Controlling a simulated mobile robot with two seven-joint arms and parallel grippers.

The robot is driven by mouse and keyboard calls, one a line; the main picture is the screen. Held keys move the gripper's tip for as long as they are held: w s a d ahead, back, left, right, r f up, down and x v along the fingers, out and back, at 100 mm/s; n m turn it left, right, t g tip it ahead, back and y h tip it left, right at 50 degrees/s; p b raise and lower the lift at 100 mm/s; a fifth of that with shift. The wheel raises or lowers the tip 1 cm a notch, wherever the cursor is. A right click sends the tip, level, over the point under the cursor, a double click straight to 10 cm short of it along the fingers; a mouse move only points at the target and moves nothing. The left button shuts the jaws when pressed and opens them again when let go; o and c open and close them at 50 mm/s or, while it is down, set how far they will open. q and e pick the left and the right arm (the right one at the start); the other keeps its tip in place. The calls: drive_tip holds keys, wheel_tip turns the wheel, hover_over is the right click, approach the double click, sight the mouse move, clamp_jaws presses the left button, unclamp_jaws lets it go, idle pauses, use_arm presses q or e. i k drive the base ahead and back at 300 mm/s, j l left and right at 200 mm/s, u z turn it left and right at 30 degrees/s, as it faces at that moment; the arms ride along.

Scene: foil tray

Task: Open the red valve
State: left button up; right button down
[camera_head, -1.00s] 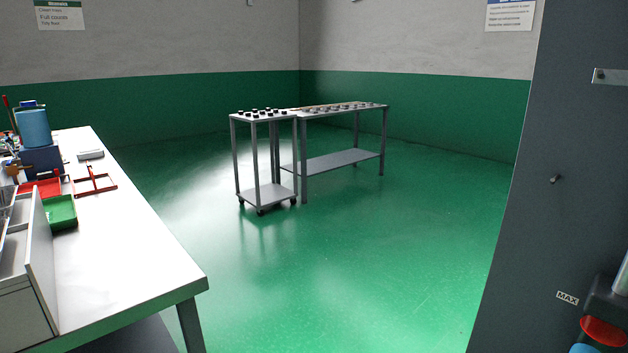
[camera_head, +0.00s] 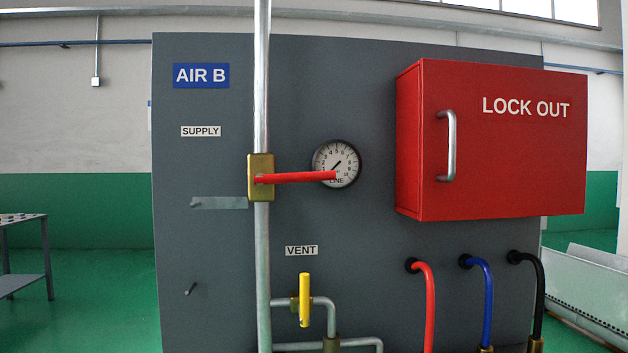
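The red valve is a long red lever (camera_head: 295,178) on a brass valve body (camera_head: 261,192). The body sits on a vertical silver pipe (camera_head: 262,80) in front of a grey panel. The lever points right, roughly level, across the pipe, and its tip overlaps the lower part of a round gauge (camera_head: 337,163). The panel carries an "AIR B" sign and a "SUPPLY" label near the valve. Neither of my grippers shows in the head view, so their state is hidden.
A yellow vent handle (camera_head: 304,300) hangs upright below. A red "LOCK OUT" cabinet (camera_head: 490,140) with a silver handle juts out at right. Red, blue and black hoses (camera_head: 428,310) run below it. Grey metal stands at far right. Green floor (camera_head: 100,300) is open at left, beside a table.

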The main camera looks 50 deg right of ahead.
sight(262, 179)
drive_tip(key=k+j+z, duration=0.15)
drive_tip(key=z, duration=1.2)
